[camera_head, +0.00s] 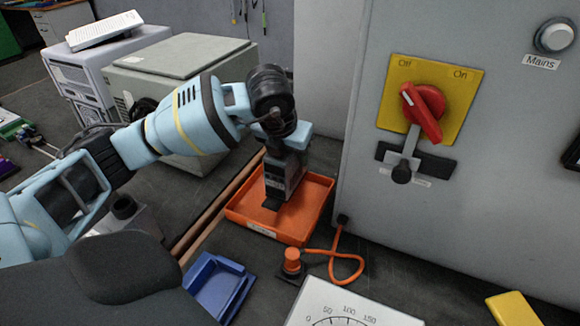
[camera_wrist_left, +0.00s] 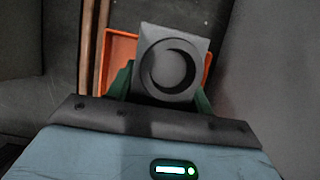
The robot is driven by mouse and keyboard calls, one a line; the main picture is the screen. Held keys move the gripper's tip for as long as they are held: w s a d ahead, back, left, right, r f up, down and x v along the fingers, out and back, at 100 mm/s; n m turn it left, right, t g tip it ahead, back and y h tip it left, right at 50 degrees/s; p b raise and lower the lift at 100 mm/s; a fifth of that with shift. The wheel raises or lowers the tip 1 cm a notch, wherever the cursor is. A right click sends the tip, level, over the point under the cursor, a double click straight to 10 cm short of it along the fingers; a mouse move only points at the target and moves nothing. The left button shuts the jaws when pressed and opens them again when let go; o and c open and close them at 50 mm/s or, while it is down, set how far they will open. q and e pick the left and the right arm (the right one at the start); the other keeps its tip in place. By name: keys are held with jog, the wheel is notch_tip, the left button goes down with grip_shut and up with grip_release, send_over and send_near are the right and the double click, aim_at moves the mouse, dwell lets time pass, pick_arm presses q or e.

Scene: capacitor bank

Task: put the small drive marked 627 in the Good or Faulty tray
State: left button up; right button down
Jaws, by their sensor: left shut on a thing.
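A small grey drive (camera_wrist_left: 191,45) with a round ring on its face is between the green fingertips of my left gripper (camera_wrist_left: 160,88). In the head view my left gripper (camera_head: 285,160) points down and is shut on the drive (camera_head: 290,179), over the orange tray (camera_head: 309,215). I cannot tell whether the drive touches the tray floor. The number on the drive is not readable. The orange tray also shows behind the drive in the wrist view (camera_wrist_left: 121,48); its front label is too small to read. A blue tray (camera_head: 217,287) lies nearer. My right gripper is not in view.
A grey cabinet with a red rotary switch (camera_head: 423,112) stands close on the right of the orange tray. An orange plug (camera_head: 292,261) and its cable lie in front. A dial meter (camera_head: 345,308) is at the front edge. Grey boxes (camera_head: 180,55) stand behind.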

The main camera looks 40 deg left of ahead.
pick_arm(q)
jog(key=shift+f+b, duration=1.3)
jog(key=shift+f, duration=0.5)
jog(key=shift+r, duration=0.15)
jog(key=shift+f, duration=0.25)
jog(key=o, duration=1.2)
jog(key=shift+o, duration=1.1)
